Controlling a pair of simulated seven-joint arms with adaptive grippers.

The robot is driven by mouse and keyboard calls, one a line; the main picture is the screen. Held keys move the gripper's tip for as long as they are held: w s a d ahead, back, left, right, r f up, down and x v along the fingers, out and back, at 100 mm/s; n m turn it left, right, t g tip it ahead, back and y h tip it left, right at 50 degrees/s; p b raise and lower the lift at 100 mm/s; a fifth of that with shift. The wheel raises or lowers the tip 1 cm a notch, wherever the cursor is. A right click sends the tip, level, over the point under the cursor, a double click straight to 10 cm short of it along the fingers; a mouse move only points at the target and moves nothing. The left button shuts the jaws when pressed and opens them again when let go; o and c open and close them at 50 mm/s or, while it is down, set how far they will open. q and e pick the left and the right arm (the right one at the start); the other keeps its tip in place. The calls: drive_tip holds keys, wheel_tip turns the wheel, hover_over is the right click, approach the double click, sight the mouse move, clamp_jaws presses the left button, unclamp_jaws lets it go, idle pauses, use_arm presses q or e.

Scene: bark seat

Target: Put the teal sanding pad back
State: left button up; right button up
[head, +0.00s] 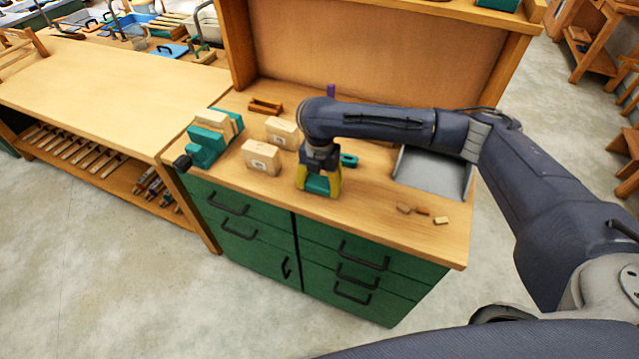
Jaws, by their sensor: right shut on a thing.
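My right gripper (319,188) points down over the front part of the wooden worktop. Its yellow fingers are shut on a teal block, which I take to be the teal sanding pad (318,184). The pad shows between the fingers at or just above the worktop; I cannot tell whether it touches. Another teal piece (349,160) lies just behind and to the right of the gripper, partly hidden by my arm. My left gripper is not in view.
A teal vise (206,146) stands at the worktop's left end. Two pale wooden blocks (262,157) (283,132) and a small wooden rack (266,106) stand left of the gripper. A grey tray (432,176) and small wood scraps (422,211) lie right. The front worktop edge is close.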

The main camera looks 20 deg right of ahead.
drive_tip(key=shift+f, duration=0.1)
drive_tip(key=o, duration=1.5)
drive_tip(key=shift+r, duration=3.5)
